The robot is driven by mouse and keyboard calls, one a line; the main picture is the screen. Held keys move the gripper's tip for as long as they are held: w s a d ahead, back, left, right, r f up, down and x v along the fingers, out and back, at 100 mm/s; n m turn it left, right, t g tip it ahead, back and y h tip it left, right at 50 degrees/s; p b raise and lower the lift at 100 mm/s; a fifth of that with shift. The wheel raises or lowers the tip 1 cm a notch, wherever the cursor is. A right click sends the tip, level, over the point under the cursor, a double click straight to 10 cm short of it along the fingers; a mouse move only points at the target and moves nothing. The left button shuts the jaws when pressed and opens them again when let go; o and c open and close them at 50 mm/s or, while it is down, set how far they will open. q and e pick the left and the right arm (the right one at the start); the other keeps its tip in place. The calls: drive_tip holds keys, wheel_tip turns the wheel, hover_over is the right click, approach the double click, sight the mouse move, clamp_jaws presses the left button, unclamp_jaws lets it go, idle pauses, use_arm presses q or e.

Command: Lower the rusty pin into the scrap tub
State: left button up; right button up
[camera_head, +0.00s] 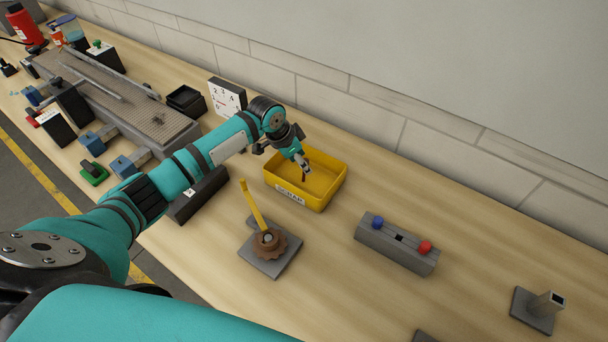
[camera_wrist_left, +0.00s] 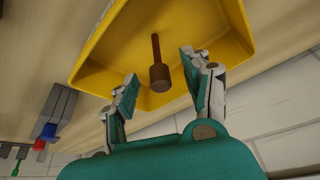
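The yellow scrap tub (camera_head: 330,190), with a SCRAP label on its front, sits on the bench; its yellow wall also fills the upper part of the left wrist view (camera_wrist_left: 100,77). My left gripper (camera_head: 304,168) is over the tub, pointing down into it. In the left wrist view my left gripper (camera_wrist_left: 160,66) has its fingers spread. The rusty pin (camera_wrist_left: 158,77), a thin shaft with a thicker end, shows between them with gaps on both sides. In the head view the pin (camera_head: 303,178) is a small dark red mark below the fingertips. I cannot tell whether it touches the tub floor. My right gripper is not in view.
A grey plate with a rusty gear and yellow lever (camera_head: 268,243) stands in front of the tub. A grey block with blue and red knobs (camera_head: 397,243) is to the right. A numbered white panel (camera_head: 226,97) stands behind left. The wall runs behind the bench.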

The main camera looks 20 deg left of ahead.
use_arm(q)
drive_tip(key=v, duration=1.2)
